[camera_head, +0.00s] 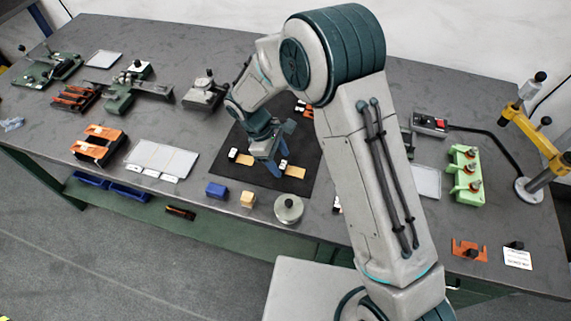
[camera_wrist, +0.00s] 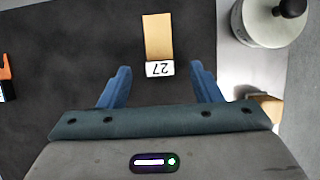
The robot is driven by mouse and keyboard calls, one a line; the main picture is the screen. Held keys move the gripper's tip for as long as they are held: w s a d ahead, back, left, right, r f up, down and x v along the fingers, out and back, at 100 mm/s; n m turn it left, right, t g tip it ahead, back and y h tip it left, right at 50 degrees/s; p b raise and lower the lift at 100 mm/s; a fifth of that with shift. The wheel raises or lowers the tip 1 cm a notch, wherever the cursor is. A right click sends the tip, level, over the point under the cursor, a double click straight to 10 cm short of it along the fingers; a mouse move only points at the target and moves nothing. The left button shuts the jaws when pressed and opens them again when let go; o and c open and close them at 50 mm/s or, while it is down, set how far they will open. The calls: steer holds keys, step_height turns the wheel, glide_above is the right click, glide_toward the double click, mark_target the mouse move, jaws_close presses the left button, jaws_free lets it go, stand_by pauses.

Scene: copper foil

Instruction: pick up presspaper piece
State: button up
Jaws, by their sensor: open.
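Two tan presspaper pieces lie on the black mat (camera_head: 300,138): one to the left (camera_head: 246,168), and one to the right (camera_head: 295,172), just beside my gripper (camera_head: 275,174). In the wrist view a tan presspaper piece (camera_wrist: 157,37) lies flat, with a white tag (camera_wrist: 160,69) marked 27 at its near end. My gripper (camera_wrist: 160,70) is open and empty, its blue fingers on either side of the tag and apart from it. The exact height of the fingers above the mat is hard to tell.
A round metal weight with a dark knob (camera_head: 288,208), a small tan block (camera_head: 247,199) and a blue block (camera_head: 216,191) stand along the table's front edge. A white panel (camera_head: 160,158) lies left of the mat. My arm hides part of the table's right half.

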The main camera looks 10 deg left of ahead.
steer(key=shift+d+f, duration=0.3)
steer(key=shift+f, duration=0.25)
steer(key=c, duration=1.1)
steer(key=shift+o, duration=0.2)
steer(key=shift+r, duration=0.1)
